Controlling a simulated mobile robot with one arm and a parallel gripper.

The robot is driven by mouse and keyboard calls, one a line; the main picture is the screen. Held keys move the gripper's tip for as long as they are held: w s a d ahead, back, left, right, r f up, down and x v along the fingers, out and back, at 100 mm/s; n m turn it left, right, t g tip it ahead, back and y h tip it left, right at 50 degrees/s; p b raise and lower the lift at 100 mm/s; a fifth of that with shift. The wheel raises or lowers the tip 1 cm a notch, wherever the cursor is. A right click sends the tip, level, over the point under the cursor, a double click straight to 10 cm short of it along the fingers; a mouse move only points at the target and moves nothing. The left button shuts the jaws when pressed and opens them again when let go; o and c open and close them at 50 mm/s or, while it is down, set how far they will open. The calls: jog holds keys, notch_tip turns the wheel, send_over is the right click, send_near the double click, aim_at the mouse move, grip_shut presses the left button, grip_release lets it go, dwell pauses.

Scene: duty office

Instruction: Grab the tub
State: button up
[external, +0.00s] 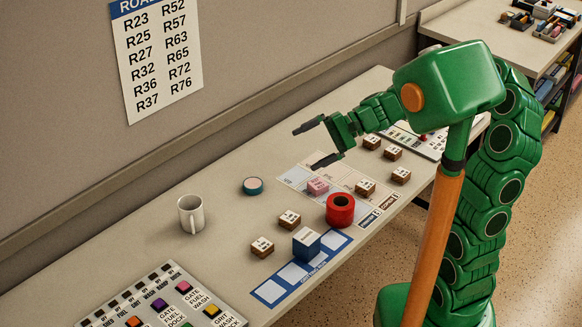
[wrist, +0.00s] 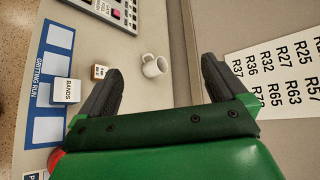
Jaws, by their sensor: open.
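A small round teal tub (external: 253,186) with a pinkish top sits on the desk, between the white mug and the printed card. I do not see it in the wrist view. My gripper (external: 316,144) is open and empty, held above the desk to the right of the tub and apart from it. Its two dark fingers are spread wide in the wrist view (wrist: 160,70). A blue box with a white top (external: 306,243) stands on the blue strip; its top reads BANDS in the wrist view (wrist: 66,90).
A white mug (external: 191,214) stands left of the tub. A red ring (external: 340,209), a pink block (external: 318,187) and several small wooden blocks lie to the right and front. A button panel (external: 165,300) is at the near left. The wall rises behind the desk.

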aim_at(257, 184)
jog(key=w+a+f+m+t+y, duration=0.2)
jog(key=w+a+f+m, duration=0.25)
jog(key=w, duration=0.35)
jog(key=w+a+f+m+t+y, duration=0.1)
jog(key=w+a+f+m+t, duration=0.2)
jog(key=w+a+m, duration=0.3)
jog(key=w+f+m+t+h, duration=0.1)
jog(key=w+f+m, duration=0.1)
jog(key=f, duration=0.5)
jog(key=w+d+f+m+t+h, duration=0.1)
jog(key=w+f+m, duration=0.2)
jog(key=f, duration=0.5)
jog(key=w+f+m+t+h, duration=0.1)
jog(key=w+f+m, duration=0.2)
jog(key=f, duration=0.4)
jog(key=shift+d+f+m, duration=0.25)
jog(key=shift+d+m, duration=0.15)
jog(key=shift+m, duration=0.35)
jog(key=shift+w+a+f+h, duration=0.2)
jog(key=shift+a+f, duration=0.1)
jog(key=shift+a, duration=0.2)
jog(key=shift+w+a+f+h, duration=0.1)
jog(key=shift+w+a+f, duration=0.15)
jog(key=shift+a, duration=0.2)
jog(key=shift+r+x, duration=0.1)
jog(key=shift+x, duration=1.25)
jog(key=shift+r+x, duration=0.15)
jog(key=shift+x, duration=1.15)
jog(key=shift+a, duration=0.15)
jog(key=c, duration=1.2)
